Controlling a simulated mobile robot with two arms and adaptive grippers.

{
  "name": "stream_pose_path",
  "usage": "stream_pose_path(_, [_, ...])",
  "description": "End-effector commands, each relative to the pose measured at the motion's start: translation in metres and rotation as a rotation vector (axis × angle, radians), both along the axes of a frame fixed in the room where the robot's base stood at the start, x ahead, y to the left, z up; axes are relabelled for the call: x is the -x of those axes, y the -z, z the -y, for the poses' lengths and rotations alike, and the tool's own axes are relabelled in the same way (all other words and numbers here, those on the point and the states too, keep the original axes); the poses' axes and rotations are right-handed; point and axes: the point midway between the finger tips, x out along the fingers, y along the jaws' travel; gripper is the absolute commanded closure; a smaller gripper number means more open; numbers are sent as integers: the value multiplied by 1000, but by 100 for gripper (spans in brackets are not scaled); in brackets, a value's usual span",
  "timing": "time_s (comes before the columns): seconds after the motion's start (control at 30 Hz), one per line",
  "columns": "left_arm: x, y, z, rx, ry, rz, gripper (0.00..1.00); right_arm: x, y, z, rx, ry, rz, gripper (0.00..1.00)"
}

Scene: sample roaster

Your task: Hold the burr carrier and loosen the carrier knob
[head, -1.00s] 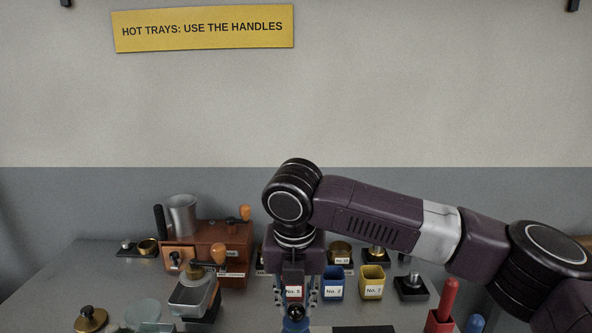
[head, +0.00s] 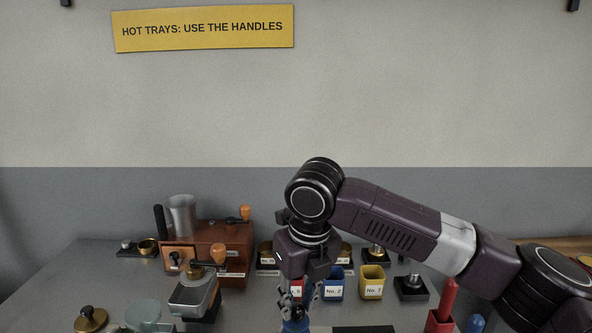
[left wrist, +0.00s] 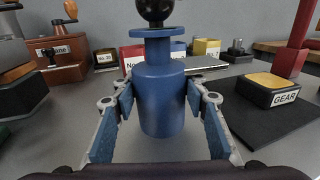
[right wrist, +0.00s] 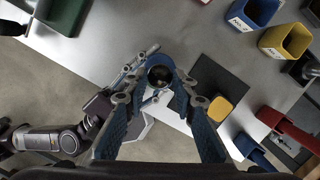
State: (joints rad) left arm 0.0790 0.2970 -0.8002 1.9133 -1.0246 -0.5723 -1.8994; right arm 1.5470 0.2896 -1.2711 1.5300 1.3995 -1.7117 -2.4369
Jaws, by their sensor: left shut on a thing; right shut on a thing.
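The burr carrier (left wrist: 160,100) is a blue cylinder with a wider flange, upright in the left wrist view. The black round carrier knob (left wrist: 154,10) sits on top, cut off by the frame edge. My left gripper (left wrist: 164,92) is shut on the carrier's body, one finger on each side. In the right wrist view I look down on the knob (right wrist: 160,76), and my right gripper (right wrist: 162,73) is shut on it. In the head view my right gripper (head: 293,290) points down over the carrier (head: 295,326), whose lower part is out of frame.
Blue (head: 333,289) and yellow (head: 372,289) numbered bins stand behind. A wooden grinder (head: 222,238) and a grey hopper-like tray (head: 190,300) stand to the left.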

Motion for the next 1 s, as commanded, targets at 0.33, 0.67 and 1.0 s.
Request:
stream_pose_path(0.33, [0,-1,1,1,1,2,92,-1,-1,1,-2,-299,0,97])
stream_pose_path(0.67, [0,-1,1,1,1,2,92,-1,-1,1,-1,-321,2,71])
stream_pose_path(1.0, [0,-1,0,1,1,2,92,-1,0,1,0,-319,0,59])
